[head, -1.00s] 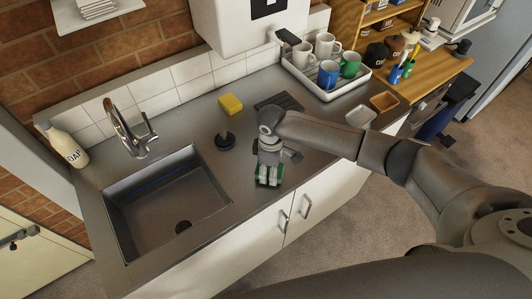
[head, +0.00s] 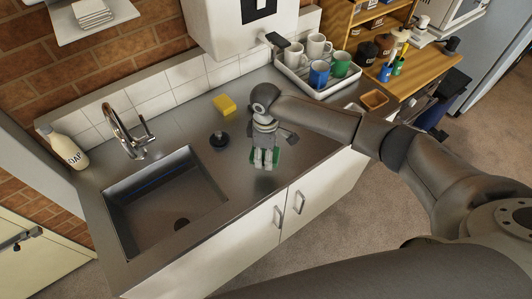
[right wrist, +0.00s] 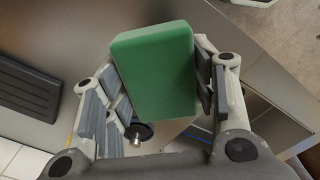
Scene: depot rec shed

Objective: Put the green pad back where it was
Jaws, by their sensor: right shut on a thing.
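The green pad (right wrist: 155,70) is a thick block held between the fingers of my right gripper (right wrist: 160,86) in the right wrist view. In the head view, the right gripper (head: 264,158) is over the steel counter, right of the sink, and covers most of the pad; only green edges (head: 278,157) show. I cannot tell whether the pad touches the counter. My left gripper is not in view.
A black round knobbed thing (head: 219,140) and a yellow sponge (head: 224,104) lie left of the gripper. The sink (head: 165,199) is farther left. A tray (head: 331,92) with several mugs stands at the back right. A dark ribbed mat (right wrist: 28,86) shows in the wrist view.

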